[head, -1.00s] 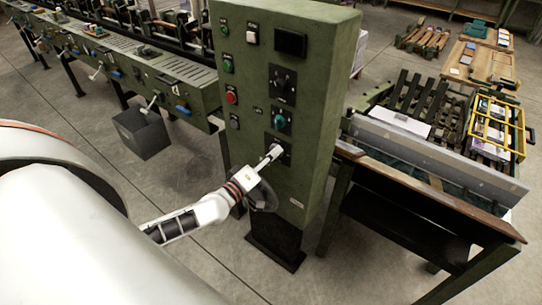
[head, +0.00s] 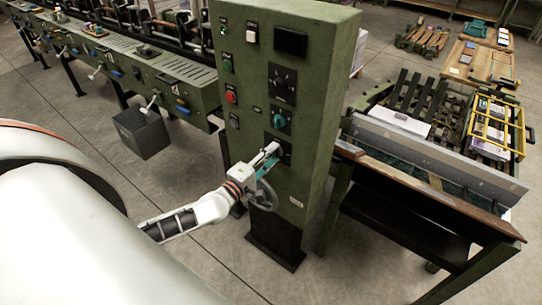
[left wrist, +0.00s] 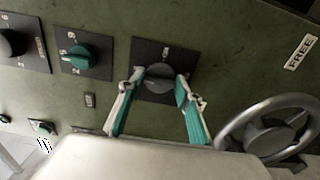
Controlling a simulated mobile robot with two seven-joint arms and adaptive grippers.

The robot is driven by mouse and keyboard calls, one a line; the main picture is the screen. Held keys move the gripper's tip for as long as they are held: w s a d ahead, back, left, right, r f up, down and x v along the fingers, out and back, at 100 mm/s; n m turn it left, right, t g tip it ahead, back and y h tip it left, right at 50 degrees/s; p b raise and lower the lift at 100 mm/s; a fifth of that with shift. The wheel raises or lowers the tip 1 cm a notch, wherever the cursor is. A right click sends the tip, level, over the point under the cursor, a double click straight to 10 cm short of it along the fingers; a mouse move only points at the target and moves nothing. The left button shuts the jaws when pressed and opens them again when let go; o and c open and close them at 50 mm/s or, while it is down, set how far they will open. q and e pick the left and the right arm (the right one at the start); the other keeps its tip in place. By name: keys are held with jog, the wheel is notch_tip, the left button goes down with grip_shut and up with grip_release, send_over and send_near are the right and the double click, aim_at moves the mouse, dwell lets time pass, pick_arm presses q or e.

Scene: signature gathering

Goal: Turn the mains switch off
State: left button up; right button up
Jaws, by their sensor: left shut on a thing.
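The mains switch is most likely the dark grey rotary knob (left wrist: 160,77) on a black square plate (left wrist: 143,55), low on the green control cabinet (head: 330,100). In the left wrist view the fingers of my left gripper (left wrist: 157,90), with teal inner sides, stand on either side of the knob and are shut on it. In the head view my left gripper (head: 269,160) is at the cabinet's front face and hides most of that switch. The knob's exact pointing direction is hard to tell. My right gripper is not in view.
A teal rotary knob (head: 279,121) sits just above on its own plate, with a red button (head: 231,97) to its left. A handwheel (left wrist: 266,130) stands out close beside my left gripper. A bench (head: 430,190) is right of the cabinet; a grey bin (head: 143,131) stands left.

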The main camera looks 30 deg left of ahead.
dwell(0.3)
pick_arm(q)
jog(key=o, duration=1.1)
jog(key=s, duration=0.8)
jog(key=s+a, duration=0.1)
jog(key=s, duration=0.3)
